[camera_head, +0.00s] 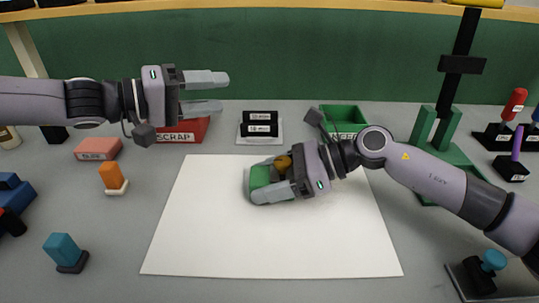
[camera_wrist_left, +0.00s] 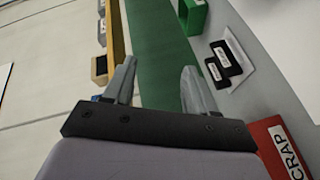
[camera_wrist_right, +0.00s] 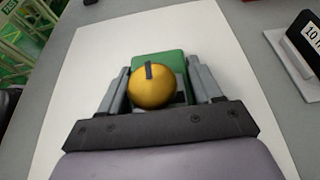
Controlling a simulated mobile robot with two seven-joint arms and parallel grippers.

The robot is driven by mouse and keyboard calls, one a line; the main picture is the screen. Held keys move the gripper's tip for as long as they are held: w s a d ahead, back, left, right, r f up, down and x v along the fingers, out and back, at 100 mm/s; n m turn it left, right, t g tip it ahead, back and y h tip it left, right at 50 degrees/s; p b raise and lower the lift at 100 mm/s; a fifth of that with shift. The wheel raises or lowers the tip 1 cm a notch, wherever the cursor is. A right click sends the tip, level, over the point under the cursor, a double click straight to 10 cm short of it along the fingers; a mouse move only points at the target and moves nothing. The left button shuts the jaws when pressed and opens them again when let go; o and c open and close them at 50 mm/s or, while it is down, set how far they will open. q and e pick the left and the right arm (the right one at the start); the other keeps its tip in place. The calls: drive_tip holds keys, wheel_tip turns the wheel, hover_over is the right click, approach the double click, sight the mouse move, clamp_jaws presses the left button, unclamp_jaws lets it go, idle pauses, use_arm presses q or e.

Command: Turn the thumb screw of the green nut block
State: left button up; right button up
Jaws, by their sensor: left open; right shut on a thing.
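The green nut block (camera_head: 259,178) stands on the white sheet (camera_head: 215,240) in the middle of the table. Its yellow thumb screw (camera_head: 283,163) faces my right gripper. My right gripper (camera_head: 268,180) is shut on the block, with a finger along each side. In the right wrist view the block (camera_wrist_right: 160,63) sits between the fingers, and the round yellow knob (camera_wrist_right: 152,88) with a dark mark on it shows in front. My left gripper (camera_head: 215,93) is open and empty, raised at the upper left, apart from the block. It also shows open in the left wrist view (camera_wrist_left: 157,75).
A red SCRAP bin (camera_head: 185,131) stands behind the sheet below my left gripper, and a green bin (camera_head: 343,117) behind my right wrist. Black labelled blocks (camera_head: 260,124) sit between them. An orange piece (camera_head: 112,177) and a teal piece (camera_head: 64,250) stand at left. The front of the sheet is clear.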

sight(281, 160)
use_arm(q)
drive_tip(key=s+f+m+g+y, duration=0.1)
drive_tip(key=s+f+m+g, duration=0.2)
drive_tip(key=m, duration=0.6)
drive_tip(key=s+f+m+g, duration=0.1)
drive_tip(key=s+m+g, duration=0.3)
drive_tip(key=m, duration=0.5)
drive_tip(key=x, duration=1.1)
drive_tip(key=shift+d, duration=0.2)
drive_tip(key=c, duration=1)
